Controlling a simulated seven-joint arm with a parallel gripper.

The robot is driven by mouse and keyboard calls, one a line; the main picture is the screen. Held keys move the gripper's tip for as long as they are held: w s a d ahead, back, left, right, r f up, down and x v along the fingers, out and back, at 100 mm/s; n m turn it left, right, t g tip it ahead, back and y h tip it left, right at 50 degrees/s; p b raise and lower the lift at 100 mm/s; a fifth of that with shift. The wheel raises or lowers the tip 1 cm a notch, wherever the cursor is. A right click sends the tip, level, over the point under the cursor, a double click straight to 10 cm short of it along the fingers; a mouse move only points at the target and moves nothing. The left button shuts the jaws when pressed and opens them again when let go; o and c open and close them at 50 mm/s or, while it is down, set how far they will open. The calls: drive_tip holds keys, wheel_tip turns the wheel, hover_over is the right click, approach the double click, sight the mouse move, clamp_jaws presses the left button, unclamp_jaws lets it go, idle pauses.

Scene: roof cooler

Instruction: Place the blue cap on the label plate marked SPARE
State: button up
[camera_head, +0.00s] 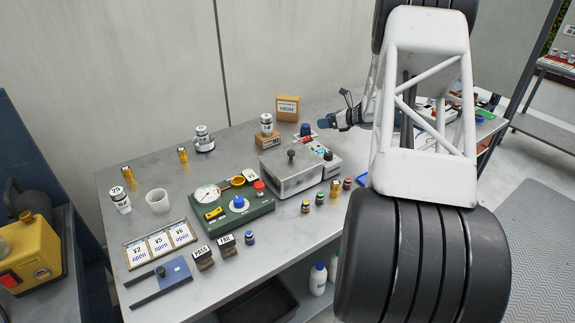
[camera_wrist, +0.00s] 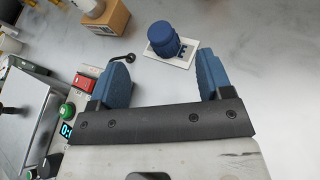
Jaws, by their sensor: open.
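The blue cap (camera_wrist: 163,38) stands upright on a white label plate (camera_wrist: 181,62) in the wrist view. The plate carries dark marks, partly hidden by the cap, and I cannot read them as a word. In the head view the blue cap (camera_head: 305,130) is at the back of the bench, behind the grey metal box. My gripper (camera_wrist: 163,68) is open and empty. Its two blue fingers are apart, with the cap beyond their tips and roughly centred between them. In the head view my gripper (camera_head: 323,124) is just right of the cap.
The grey metal box (camera_head: 300,176) with knobs and a display is close by. A cardboard block (camera_head: 268,141) bearing a white jar and an upright box (camera_head: 288,108) stand to the left and behind. A red switch (camera_wrist: 86,82) is near the left finger. Bench right of the plate is clear.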

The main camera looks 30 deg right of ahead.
drive_tip(key=w+a+r+m+t+h, duration=0.1)
drive_tip(key=w+a+r+m+h, duration=0.2)
drive_tip(key=a+r+m+h, duration=0.9)
drive_tip(key=s+a+r+m+y, duration=0.2)
drive_tip(key=s+a+r+m, duration=0.3)
drive_tip(key=a+r+m, duration=0.45)
drive_tip(key=s+a+f+m+g+y, duration=0.1)
drive_tip(key=s+a+m+g, duration=0.4)
drive_tip(key=s+a+m, duration=0.4)
drive_tip(key=s+a+f+m+g+y, duration=0.2)
drive_tip(key=s+a+m+g, duration=0.3)
drive_tip(key=s+a, duration=1.8)
drive_tip(key=s+m, duration=0.4)
drive_tip(key=s, duration=0.3)
